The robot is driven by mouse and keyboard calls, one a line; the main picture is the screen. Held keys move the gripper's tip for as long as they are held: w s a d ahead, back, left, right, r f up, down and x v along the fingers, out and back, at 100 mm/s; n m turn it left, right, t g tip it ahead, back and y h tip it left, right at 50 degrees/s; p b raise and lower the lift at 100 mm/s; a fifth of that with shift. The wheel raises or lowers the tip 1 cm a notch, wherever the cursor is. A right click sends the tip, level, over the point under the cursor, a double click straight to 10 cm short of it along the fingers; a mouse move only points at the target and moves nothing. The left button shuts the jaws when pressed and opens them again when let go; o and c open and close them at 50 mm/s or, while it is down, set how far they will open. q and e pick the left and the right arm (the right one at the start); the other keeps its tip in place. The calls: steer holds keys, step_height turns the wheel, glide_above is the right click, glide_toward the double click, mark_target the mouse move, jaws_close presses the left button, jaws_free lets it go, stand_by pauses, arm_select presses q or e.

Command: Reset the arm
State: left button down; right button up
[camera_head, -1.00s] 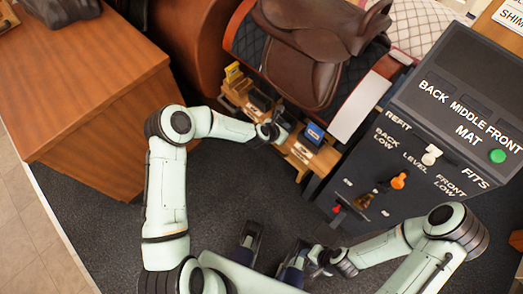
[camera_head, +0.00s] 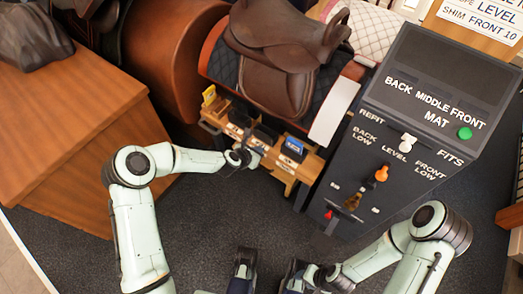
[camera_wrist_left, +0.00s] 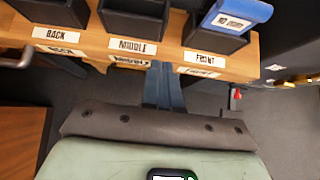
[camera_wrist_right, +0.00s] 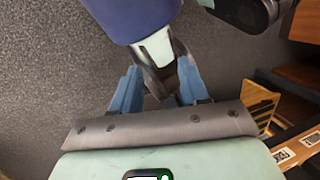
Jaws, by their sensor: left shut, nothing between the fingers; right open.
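My left gripper (camera_head: 250,156) is shut and empty at the front edge of the wooden shim rack (camera_head: 310,163). In the left wrist view its fingertips (camera_wrist_left: 163,72) are together just below the MIDDLE label of the rack (camera_wrist_left: 90,43). A blue block (camera_wrist_left: 238,14) sits in the bin marked FRONT; it also shows in the head view (camera_head: 295,147). My right gripper (camera_wrist_right: 155,85) is open, its fingers apart with nothing held between them. It is low at the bottom of the head view, where its fingertips are hard to make out.
A brown saddle (camera_head: 285,55) rests on a stand behind the rack. A dark panel (camera_head: 385,150) with switches and a lit green button (camera_head: 465,133) stands to the right. A wooden cabinet (camera_head: 75,140) is at the left. Grey floor lies open before the rack.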

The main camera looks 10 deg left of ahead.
arm_select(q)
steer(key=v, duration=0.6)
steer(key=s+d+f+m+g+p, duration=0.2)
steer(key=s+f+m+p, duration=0.1)
steer(key=s+m, duration=0.35)
steer(key=s+d+f+m+g+p, duration=0.2)
steer(key=s+f+m+g+p, duration=0.15)
steer(key=s+m, duration=0.35)
steer(key=s+a+r+m+g+p, duration=0.1)
steer(key=s+m+g+p, duration=0.3)
steer(key=s+m, duration=1)
steer(key=s+p, duration=0.2)
steer(key=s, duration=0.3)
steer(key=shift+s+a, duration=0.2)
steer(key=shift+s, duration=0.1)
arm_select(e)
step_height(320, 180, up, 12)
steer(key=w, duration=0.1)
steer(key=shift+g, duration=0.3)
arm_select(q)
steer(key=shift+d+r, duration=0.1)
steer(key=shift+r, duration=0.1)
